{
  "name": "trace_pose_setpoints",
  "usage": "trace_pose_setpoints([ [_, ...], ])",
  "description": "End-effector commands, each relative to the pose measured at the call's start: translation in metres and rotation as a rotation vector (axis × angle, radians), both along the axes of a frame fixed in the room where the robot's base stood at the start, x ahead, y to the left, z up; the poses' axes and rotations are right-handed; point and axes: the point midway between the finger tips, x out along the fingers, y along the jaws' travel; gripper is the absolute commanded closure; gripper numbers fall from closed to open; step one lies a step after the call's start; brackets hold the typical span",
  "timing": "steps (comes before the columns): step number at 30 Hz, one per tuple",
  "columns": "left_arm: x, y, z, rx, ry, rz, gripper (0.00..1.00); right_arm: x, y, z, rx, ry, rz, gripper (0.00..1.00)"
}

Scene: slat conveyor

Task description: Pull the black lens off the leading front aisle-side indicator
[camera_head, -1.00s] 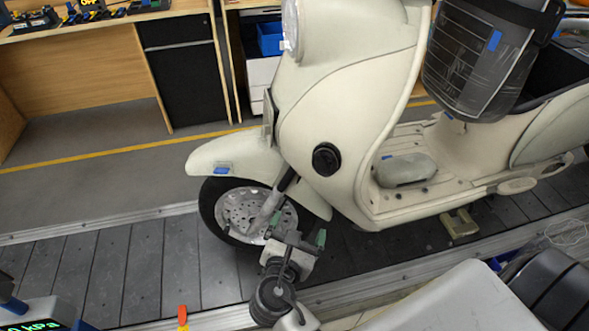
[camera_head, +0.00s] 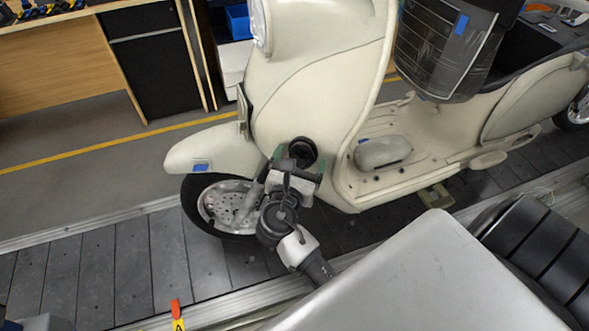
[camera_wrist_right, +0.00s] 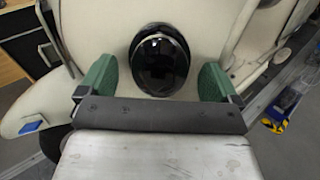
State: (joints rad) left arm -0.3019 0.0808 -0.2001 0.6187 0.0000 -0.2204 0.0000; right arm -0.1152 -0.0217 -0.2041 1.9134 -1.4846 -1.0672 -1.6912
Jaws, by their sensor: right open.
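The black round lens (camera_head: 302,151) sits on the cream scooter's (camera_head: 310,90) front side panel. It also shows in the right wrist view (camera_wrist_right: 160,62), glossy and domed, in the gap between the two green fingertips. My right gripper (camera_head: 299,165) is open in front of the lens, with one finger to each side. In the right wrist view the gripper (camera_wrist_right: 160,85) has clear space between its fingers and the lens, and nothing is held. In the head view the gripper partly covers the lens's lower part. My left gripper is not in view.
The scooter stands on the grey slat conveyor (camera_head: 120,270). Its front wheel (camera_head: 225,207) and fender (camera_head: 205,150) are left of my right gripper. A wooden workbench (camera_head: 60,65) stands behind, past a yellow floor line. A black seat-like object (camera_head: 540,245) is at lower right.

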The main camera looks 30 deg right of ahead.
Motion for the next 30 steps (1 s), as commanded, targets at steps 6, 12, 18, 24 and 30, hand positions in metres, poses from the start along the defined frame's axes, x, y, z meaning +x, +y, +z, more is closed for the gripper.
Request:
trace_pose_setpoints([
  [6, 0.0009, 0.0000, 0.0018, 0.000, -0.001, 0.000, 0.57, 0.0042, -0.0053, -0.0002, 0.000, 0.000, 0.000, 0.07],
  [12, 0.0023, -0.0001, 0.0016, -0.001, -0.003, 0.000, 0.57, 0.0040, -0.0051, -0.0003, 0.000, 0.000, 0.000, 0.12],
  [18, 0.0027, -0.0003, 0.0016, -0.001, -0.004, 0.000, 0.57, 0.0039, -0.0049, -0.0003, 0.000, 0.000, 0.000, 0.42],
  [24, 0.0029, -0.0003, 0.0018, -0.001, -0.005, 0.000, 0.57, 0.0038, -0.0049, -0.0003, 0.000, 0.000, 0.000, 0.50],
  [30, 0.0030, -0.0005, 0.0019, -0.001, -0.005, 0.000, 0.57, 0.0036, -0.0046, -0.0003, 0.001, 0.001, 0.000, 0.59],
])
